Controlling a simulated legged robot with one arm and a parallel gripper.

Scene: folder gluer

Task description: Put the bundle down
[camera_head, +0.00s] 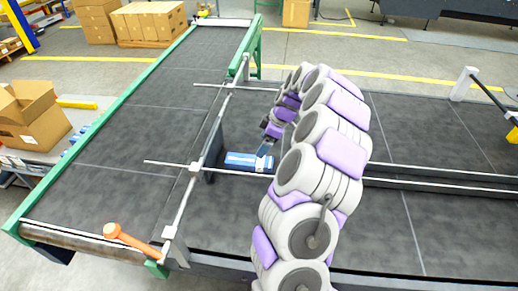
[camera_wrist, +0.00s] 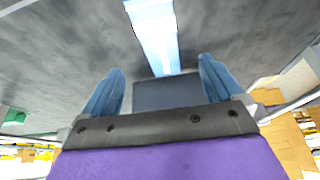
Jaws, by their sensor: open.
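The bundle (camera_head: 249,161), blue with white bands, lies on the dark belt near the metal rail, beside a dark upright plate (camera_head: 214,150). In the wrist view the bundle (camera_wrist: 155,35) is a pale blue and white strip, just beyond the fingertips. My gripper (camera_head: 266,148) is at the bundle's right end in the head view. Its two blue fingers (camera_wrist: 161,68) are spread apart in the wrist view, with no bundle clasped between them. Whether a finger still touches the bundle cannot be told. My arm hides part of the belt to the right.
A metal rail with thin cross rods (camera_head: 165,163) runs close to the bundle. An orange handle (camera_head: 130,240) sits at the belt's near end. An open carton (camera_head: 32,114) stands at the left. The left belt (camera_head: 120,150) is clear.

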